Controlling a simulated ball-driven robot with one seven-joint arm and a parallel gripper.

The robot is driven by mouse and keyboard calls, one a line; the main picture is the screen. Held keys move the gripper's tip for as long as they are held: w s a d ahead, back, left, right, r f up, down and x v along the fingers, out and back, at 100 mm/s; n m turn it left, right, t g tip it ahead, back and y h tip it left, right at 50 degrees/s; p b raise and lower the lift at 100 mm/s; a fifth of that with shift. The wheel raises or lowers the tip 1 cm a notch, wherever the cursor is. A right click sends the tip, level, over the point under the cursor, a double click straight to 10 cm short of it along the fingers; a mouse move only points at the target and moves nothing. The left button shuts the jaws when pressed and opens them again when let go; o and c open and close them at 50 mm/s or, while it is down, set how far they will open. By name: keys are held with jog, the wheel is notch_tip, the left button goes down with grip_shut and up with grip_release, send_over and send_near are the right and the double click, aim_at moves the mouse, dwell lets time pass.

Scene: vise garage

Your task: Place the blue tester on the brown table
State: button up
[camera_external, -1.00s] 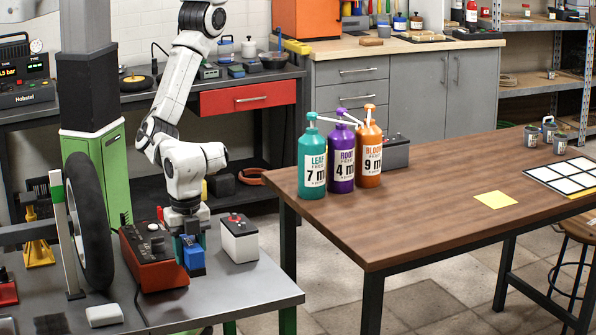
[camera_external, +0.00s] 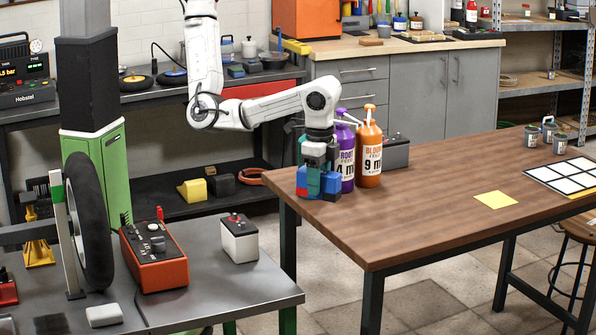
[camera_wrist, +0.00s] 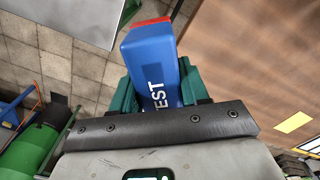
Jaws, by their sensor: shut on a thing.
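The blue tester (camera_external: 331,184), with a red end, is in my gripper (camera_external: 318,181). In the wrist view, the tester (camera_wrist: 150,65) points away between the two green fingers, white "TEST" lettering facing the camera. My gripper is shut on it. In the external view they appear in front of the left end of the brown table (camera_external: 420,225). In the wrist view, floor shows left of the tester and the brown table (camera_wrist: 250,60) lies to its right. I cannot tell the tester's height above the tabletop.
Purple (camera_external: 346,160) and orange (camera_external: 369,155) pump bottles stand close behind my gripper, which hides the teal bottle. A grey battery (camera_external: 396,152) stands behind them. A yellow note (camera_external: 494,200) lies right of the clear table middle. The grey workbench (camera_external: 215,290) holds a red-orange device (camera_external: 155,258) and a white battery (camera_external: 239,240).

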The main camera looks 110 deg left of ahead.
jog(key=w+a+r+n+p, duration=0.2)
jog(key=a+r, duration=0.1)
jog(key=a, duration=0.5)
jog(key=b, duration=1.1)
send_over(383, 234)
jog(key=f, duration=0.9)
jog(key=shift+s+f, duration=0.1)
jog(key=shift+s, duration=0.25)
jog(key=shift+w+f, duration=0.5)
jog(key=shift+f, duration=0.15)
jog(key=shift+s+f, duration=0.1)
jog(key=shift+f, duration=1.35)
jog(key=shift+f, duration=0.1)
jog(key=o, duration=1.2)
jog(key=shift+c, duration=0.2)
